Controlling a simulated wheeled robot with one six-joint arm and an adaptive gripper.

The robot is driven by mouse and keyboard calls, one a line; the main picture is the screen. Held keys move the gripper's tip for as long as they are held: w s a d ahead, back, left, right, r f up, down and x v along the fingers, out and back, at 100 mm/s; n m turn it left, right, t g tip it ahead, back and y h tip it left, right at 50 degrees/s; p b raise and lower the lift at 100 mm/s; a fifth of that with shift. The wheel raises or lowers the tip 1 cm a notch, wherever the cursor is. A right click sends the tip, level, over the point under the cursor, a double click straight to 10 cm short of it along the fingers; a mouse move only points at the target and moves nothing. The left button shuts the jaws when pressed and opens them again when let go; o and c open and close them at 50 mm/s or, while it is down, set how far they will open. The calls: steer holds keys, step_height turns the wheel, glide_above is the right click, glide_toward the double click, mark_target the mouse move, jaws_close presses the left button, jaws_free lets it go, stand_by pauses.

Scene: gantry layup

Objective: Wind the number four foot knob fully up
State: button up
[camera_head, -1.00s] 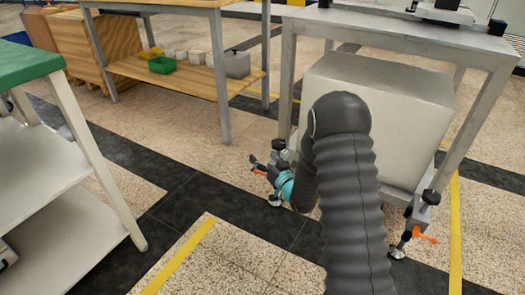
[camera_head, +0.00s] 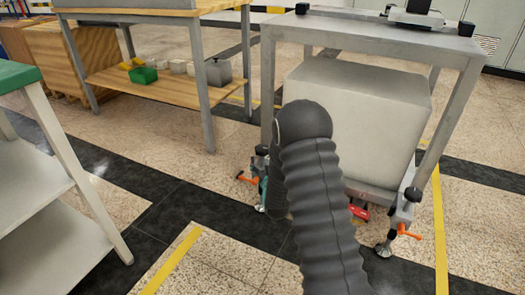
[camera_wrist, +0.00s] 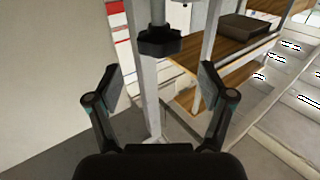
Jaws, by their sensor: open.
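In the wrist view a dark lobed knob (camera_wrist: 158,42) sits on a grey shaft. It lies between the lines of my gripper's fingers, a little beyond the tips. My gripper (camera_wrist: 160,84) is open, with nothing between its fingers. In the head view the near left foot of the grey bench has a dark knob (camera_head: 261,150) and an orange lever (camera_head: 246,179). The near right foot has a black knob (camera_head: 412,193) and an orange lever (camera_head: 408,232). I read no foot numbers. My arm hides most of my gripper there.
The grey bench (camera_head: 464,62) has a large pale box (camera_head: 360,115) under its top. A red object (camera_head: 358,211) lies low beside it. A wooden-shelved bench (camera_head: 175,90) stands behind left, a green-topped one (camera_head: 18,72) at left. The floor between is clear.

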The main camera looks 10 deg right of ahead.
mark_target(263, 153)
steer(key=w, duration=0.6)
steer(key=shift+w, duration=0.35)
steer(key=shift+d, duration=0.1)
steer(key=c, duration=1.2)
